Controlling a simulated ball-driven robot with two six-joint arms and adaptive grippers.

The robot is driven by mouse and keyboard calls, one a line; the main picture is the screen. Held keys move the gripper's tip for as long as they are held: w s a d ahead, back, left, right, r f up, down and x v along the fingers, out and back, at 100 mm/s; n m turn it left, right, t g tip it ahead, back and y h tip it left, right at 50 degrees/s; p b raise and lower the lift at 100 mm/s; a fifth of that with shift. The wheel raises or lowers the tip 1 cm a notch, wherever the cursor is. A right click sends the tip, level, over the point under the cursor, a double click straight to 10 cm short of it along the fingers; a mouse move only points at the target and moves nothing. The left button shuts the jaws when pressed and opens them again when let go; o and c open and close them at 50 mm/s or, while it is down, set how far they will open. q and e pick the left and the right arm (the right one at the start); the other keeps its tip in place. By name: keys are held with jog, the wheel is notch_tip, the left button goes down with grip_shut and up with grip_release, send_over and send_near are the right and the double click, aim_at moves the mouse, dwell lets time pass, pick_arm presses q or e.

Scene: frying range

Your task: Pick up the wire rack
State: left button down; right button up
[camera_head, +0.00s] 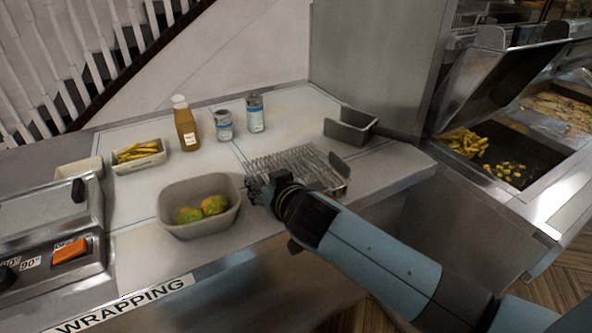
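The wire rack (292,163) is a silver grid of thin wires with upright end plates, lying on the pale counter right of centre. My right arm reaches in from the lower right. Its gripper (255,188) is at the rack's near left corner, between the rack and the grey tub. The gripper and wrist hide part of the rack's near side. The fingers are small and dark here, so I cannot tell whether they are open, shut or touching the rack. My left gripper is not in view.
A grey tub (176,228) with green-orange items stands just left of the gripper. Behind are a fries tray (161,159), a sauce bottle (186,125), two cans (223,126) (255,113) and a dark metal tin (345,130). The fryer (510,150) is at right.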

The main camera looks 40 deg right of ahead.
jog(key=shift+w+f, duration=0.1)
jog(key=shift+w, duration=0.1)
jog(key=shift+s, duration=0.1)
jog(key=shift+c, duration=1)
grip_shut()
